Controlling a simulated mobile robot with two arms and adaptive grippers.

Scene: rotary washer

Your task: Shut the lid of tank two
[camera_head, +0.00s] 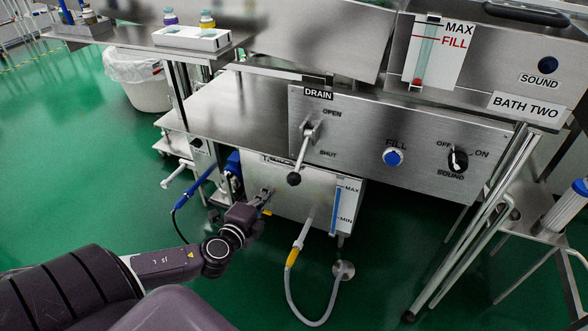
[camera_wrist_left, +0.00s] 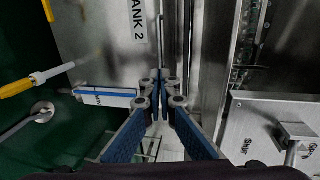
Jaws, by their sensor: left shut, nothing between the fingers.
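Tank two (camera_head: 318,190) is a steel box under the bath's front panel, with a MAX/MIN level gauge (camera_head: 337,210) on its face. Its label is mostly hidden under the shelf edge in the head view; the wrist view shows TANK 2 on the steel face (camera_wrist_left: 100,45). My left gripper (camera_head: 268,194) reaches low to the left front of the tank. In the wrist view its blue-padded fingers (camera_wrist_left: 160,82) are together and empty, near the tank's upper edge. I cannot clearly make out the lid or how far open it is. My right gripper is out of view.
The drain lever (camera_head: 300,155) hangs from the panel just above and right of my left gripper. A clear hose (camera_head: 300,290) loops from the tank to the floor. A blue-handled tool (camera_head: 192,190) is left of the gripper. A steel leg (camera_head: 480,220) stands right.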

